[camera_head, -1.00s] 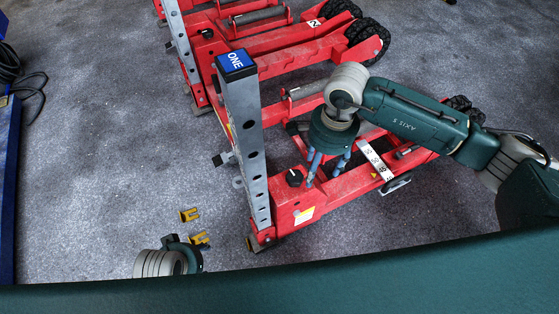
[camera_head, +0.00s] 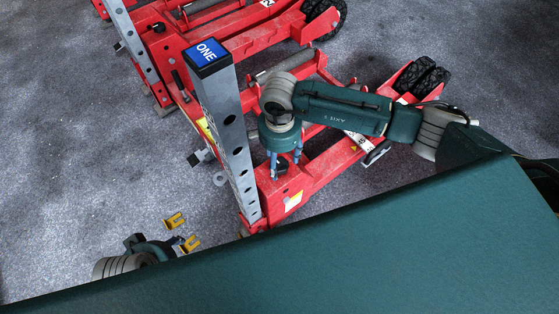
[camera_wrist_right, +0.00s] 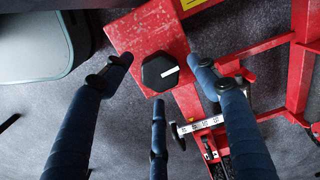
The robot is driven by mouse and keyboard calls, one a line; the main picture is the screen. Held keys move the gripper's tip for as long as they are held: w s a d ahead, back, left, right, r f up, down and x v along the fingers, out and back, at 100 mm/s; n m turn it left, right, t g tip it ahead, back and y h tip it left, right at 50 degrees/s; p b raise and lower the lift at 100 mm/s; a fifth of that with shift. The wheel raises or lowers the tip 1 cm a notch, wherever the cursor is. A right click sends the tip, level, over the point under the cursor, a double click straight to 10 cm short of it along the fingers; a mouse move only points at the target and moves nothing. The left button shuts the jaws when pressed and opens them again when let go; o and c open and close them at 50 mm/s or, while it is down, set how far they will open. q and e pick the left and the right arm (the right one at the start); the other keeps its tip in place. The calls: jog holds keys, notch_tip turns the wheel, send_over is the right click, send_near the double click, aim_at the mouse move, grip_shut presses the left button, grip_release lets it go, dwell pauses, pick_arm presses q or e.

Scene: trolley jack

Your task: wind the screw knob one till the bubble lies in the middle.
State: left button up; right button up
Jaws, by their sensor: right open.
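The black six-sided screw knob (camera_wrist_right: 160,71), with a white mark on top, sits on the end of a red jack beam. In the head view the knob (camera_head: 279,168) is partly hidden by my right gripper (camera_head: 286,166). My right gripper (camera_wrist_right: 155,95) is open and empty above the knob, its blue fingers spread around the knob in the wrist view. A white marked strip (camera_wrist_right: 200,125) lies farther along the jack; no bubble can be made out.
More red jack frames (camera_head: 215,35) with black wheels (camera_head: 422,78) stand behind. A flat grey-green panel (camera_wrist_right: 35,45) shows at the wrist view's left. The grey floor at left is clear.

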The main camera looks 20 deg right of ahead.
pick_arm(q)
jog(key=shift+r, duration=0.3)
pick_arm(e)
jog(key=shift+f, duration=0.4)
jog(key=c, duration=1.2)
jog(key=m, duration=0.4)
pick_arm(q)
jog(key=shift+r, duration=0.1)
pick_arm(e)
jog(key=o, duration=1.2)
pick_arm(q)
jog(key=shift+s, duration=0.1)
